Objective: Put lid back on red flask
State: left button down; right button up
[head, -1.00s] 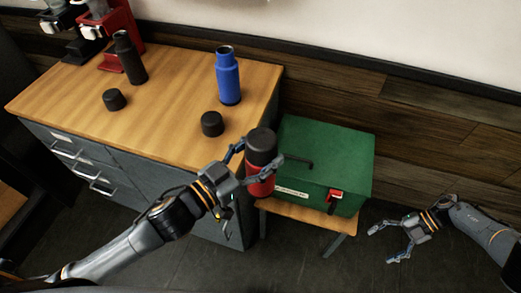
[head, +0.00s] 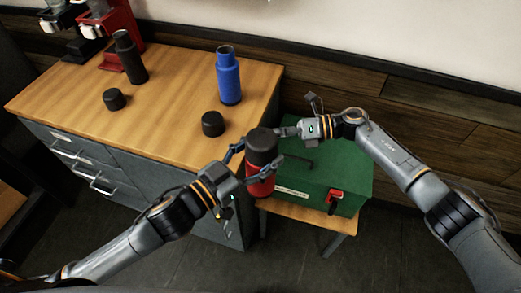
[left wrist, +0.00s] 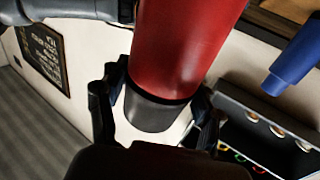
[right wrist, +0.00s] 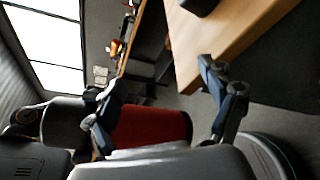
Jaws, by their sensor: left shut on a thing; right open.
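The red flask (head: 262,184) is held upright in the air before the green box, with its black lid (head: 262,147) on top. My left gripper (head: 254,160) is shut on the flask near where lid and red body meet; fingers hide part of that line. In the left wrist view the red body (left wrist: 180,45) and a dark band (left wrist: 150,112) show between the fingers. My right gripper (head: 297,115) is open, just right of and behind the lid. In the right wrist view the flask's red body (right wrist: 150,126) lies between its spread fingers.
A wooden-topped cabinet (head: 170,90) bears a black flask (head: 130,60), a blue flask (head: 228,78) and two loose black lids, one left (head: 114,99), one right (head: 212,123). The green box (head: 340,170) sits on a low stool beneath my right arm.

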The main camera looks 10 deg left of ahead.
jog(key=s+a+r+n+g+y, duration=0.2)
jog(key=a+r+n, duration=0.65)
jog(key=r, duration=0.65)
jog(key=s+a+r+n+g+h, duration=0.3)
jog(key=s+a+r+n+h, duration=0.35)
jog(key=n, duration=0.55)
jog(key=d+f+n+t+h, duration=0.1)
jog(key=d+n+t+h, duration=0.1)
jog(key=d+n+h, duration=0.1)
jog(key=s+d+f+n+t+h, duration=0.1)
jog(key=d+n+t+h, duration=0.1)
jog(key=d+n+h, duration=0.2)
jog(key=s+d+f+n+t+h, duration=0.1)
jog(key=d+f+n+t+h, duration=0.1)
jog(key=d+n, duration=0.3)
jog(key=shift+s+d+f+n+t+h, duration=0.15)
jog(key=shift+d+n+t+h, duration=0.2)
jog(key=shift+d+h, duration=0.5)
jog(key=shift+w+d, duration=0.2)
jog(key=shift+d, duration=0.35)
